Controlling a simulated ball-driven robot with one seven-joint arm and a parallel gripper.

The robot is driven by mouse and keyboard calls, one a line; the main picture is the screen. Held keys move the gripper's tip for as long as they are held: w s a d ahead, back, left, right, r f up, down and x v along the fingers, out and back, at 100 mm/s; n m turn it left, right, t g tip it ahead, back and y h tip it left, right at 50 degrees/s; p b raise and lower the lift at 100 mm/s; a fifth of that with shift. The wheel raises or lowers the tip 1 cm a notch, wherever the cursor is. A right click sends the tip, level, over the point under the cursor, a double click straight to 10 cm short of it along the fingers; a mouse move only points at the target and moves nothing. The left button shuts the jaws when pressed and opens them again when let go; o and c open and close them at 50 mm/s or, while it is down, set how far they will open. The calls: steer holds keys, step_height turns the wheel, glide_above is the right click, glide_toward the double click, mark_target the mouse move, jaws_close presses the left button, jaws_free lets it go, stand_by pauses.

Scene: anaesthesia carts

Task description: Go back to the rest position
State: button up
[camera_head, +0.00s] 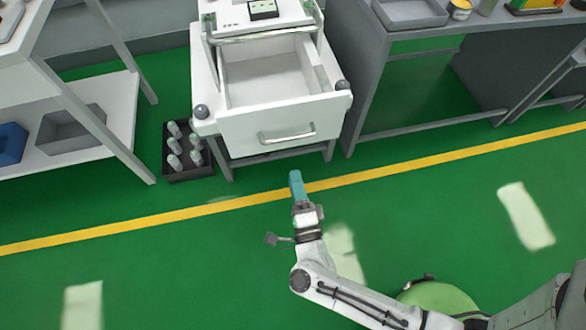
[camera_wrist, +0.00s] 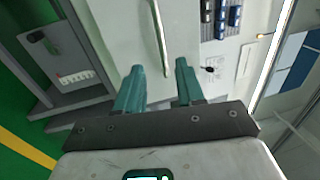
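My gripper (camera_head: 297,187) is held out over the floor in front of the white cart, apart from it. In the wrist view its two teal fingers (camera_wrist: 157,92) are spread apart with nothing between them. The white cart's drawer (camera_head: 270,130) is pulled open toward me, and the part of its inside that I see looks empty. Its bar handle (camera_head: 287,134) is beyond my fingertips; a long handle also shows in the wrist view (camera_wrist: 161,38).
A black crate (camera_head: 188,152) with several grey-white bottles stands on the floor left of the cart. A white shelf (camera_head: 100,125) with a grey bin and a blue bin is at left. A grey workbench (camera_head: 405,50) is at right. The green floor around my arm is clear.

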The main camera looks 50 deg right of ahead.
steer(key=shift+s+a, duration=0.1)
steer(key=shift+s, duration=0.05)
stand_by(0.5)
steer(key=w+a+r+n+g+y, duration=0.1)
steer(key=w+a+n+y, duration=0.2)
steer(key=a+n+y, duration=0.35)
steer(key=w+a+r+n+y, duration=0.1)
steer(key=w+a+n+y, duration=0.25)
steer(key=n+y, duration=0.55)
steer(key=s+d+f+n+g+h, duration=0.15)
steer(key=s+d+n+g, duration=0.25)
steer(key=s+d+g, duration=0.4)
steer(key=s+d+n+g+h, duration=0.3)
steer(key=s+d+n+g, duration=0.25)
steer(key=s, duration=0.55)
step_height(320, 180, up, 13)
steer(key=g+p, duration=0.1)
steer(key=p, duration=1.1)
steer(key=shift+s+a+m+p, duration=0.15)
steer(key=shift+a+m+p, duration=0.15)
steer(key=shift+p, duration=0.1)
